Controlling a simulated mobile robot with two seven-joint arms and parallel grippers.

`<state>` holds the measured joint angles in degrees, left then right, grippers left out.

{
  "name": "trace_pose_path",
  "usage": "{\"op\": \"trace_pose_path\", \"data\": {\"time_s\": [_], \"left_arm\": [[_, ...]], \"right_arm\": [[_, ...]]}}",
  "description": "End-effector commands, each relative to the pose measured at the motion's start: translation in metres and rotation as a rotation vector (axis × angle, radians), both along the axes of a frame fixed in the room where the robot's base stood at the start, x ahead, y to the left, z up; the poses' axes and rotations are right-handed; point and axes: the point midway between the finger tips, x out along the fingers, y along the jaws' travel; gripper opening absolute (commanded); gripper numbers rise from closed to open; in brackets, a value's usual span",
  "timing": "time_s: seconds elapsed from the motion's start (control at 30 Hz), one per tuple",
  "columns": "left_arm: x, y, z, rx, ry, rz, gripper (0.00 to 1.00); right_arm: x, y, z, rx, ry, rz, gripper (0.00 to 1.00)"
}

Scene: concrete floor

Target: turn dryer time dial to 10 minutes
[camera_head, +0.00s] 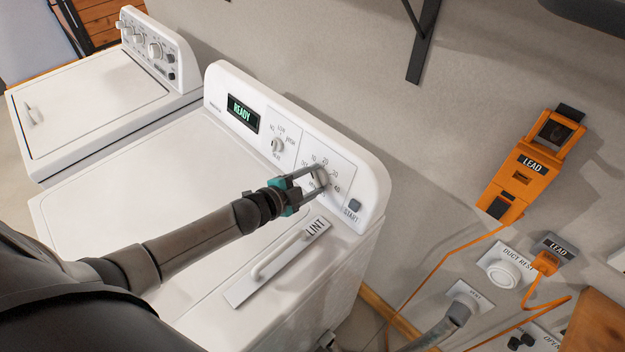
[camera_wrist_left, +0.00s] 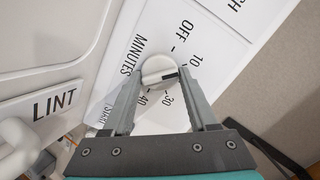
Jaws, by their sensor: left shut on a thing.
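The white round time dial (camera_head: 321,177) is on the right part of the dryer's control panel. In the left wrist view the dial (camera_wrist_left: 157,65) has a dark mark on its right side. The mark points right, near the 10 label (camera_wrist_left: 195,60) and toward the right finger. Labels OFF, 30 and 40 also show; the finger covers the spot between 10 and 30. My left gripper (camera_head: 316,180) is shut on the dial, one finger on each side. My right gripper is not clearly in view.
The dryer (camera_head: 130,225) shows READY on its display (camera_head: 243,113). A second dial (camera_head: 278,145) and a START button (camera_head: 354,205) flank the time dial. The LINT handle (camera_head: 278,258) lies below my left forearm. A washer (camera_head: 90,95) stands left. Orange LEAD equipment (camera_head: 520,175) is on the wall.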

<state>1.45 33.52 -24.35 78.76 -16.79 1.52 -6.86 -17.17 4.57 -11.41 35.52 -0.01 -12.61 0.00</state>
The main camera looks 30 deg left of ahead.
Motion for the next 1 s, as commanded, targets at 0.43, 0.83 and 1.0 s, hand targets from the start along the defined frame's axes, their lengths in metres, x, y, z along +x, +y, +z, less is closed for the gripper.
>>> {"op": "trace_pose_path", "data": {"time_s": [0.43, 0.83, 1.0], "left_arm": [[-0.0004, -0.0001, -0.0005, 0.014, -0.004, -0.006, 0.03], [-0.0002, 0.0, -0.0003, 0.014, -0.005, -0.005, 0.89], [-0.0007, 0.0003, 0.0, 0.014, -0.005, -0.005, 0.89]], "right_arm": [[-0.0001, -0.0003, -0.0002, 0.0, 0.0, 0.0, 0.0], [-0.0002, -0.0003, -0.0001, 0.0, 0.001, 0.001, 0.0], [-0.0002, -0.0003, 0.0, 0.0, 0.0, 0.001, 0.0]]}}
